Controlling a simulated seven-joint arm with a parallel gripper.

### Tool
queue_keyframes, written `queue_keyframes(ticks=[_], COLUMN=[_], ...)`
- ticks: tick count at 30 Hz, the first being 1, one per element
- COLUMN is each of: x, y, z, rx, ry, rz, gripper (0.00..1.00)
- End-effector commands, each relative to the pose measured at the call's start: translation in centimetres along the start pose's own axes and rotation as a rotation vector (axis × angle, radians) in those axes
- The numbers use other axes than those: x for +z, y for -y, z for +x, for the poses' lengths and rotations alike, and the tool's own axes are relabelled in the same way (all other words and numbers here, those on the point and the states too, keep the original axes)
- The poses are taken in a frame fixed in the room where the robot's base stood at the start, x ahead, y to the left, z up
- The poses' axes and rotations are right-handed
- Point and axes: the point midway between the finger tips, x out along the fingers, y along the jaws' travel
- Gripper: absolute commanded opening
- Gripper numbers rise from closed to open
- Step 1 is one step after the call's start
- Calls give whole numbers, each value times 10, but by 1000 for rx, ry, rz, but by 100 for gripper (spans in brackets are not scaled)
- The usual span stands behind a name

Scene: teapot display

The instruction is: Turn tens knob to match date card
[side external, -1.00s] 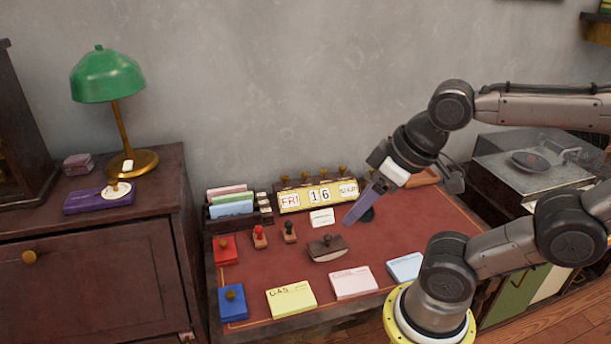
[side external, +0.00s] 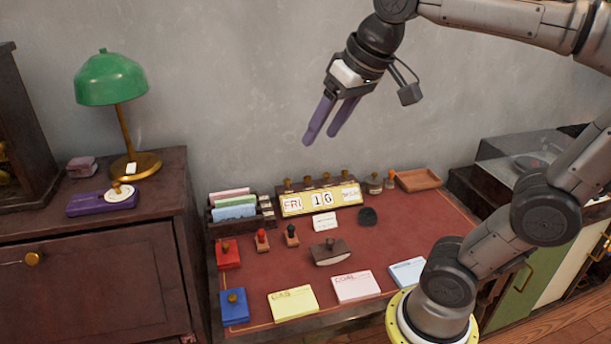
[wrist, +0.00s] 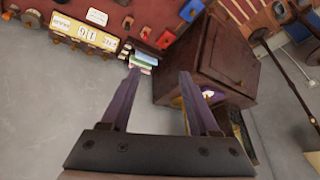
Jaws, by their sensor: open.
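The perpetual calendar (side external: 320,201) stands at the back of the red desk top, reading FRI, 16 and a month tile too small to read surely. Several brass knobs line its top, among them a middle one (side external: 308,182). The calendar also shows upside down in the wrist view (wrist: 85,32). A small white card (side external: 324,222), likely the date card, stands in front of it; its writing is too small to read. My gripper (side external: 320,138) is open and empty, high above the calendar and apart from it. Its purple fingers also show in the wrist view (wrist: 158,80).
Stamps, a rocker blotter (side external: 330,252), ink pads and note pads cover the desk. A card file (side external: 233,207) stands left of the calendar, a wooden tray (side external: 419,180) to its right. A cabinet with a green lamp (side external: 110,80) stands at left. The air around my gripper is clear.

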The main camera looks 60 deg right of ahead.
Motion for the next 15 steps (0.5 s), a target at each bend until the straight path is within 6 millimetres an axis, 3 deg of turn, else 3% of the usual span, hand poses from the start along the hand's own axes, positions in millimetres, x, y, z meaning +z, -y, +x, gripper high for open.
queue_keyframes(ticks=[1,3,8,15], x=[-24,-54,-115,-190], y=[-2,-6,-24,-74], z=[1,3,20,72], rx=[15,33,74,137], ry=[14,30,69,136], rz=[39,90,205,369], gripper=[62,62,62,62])
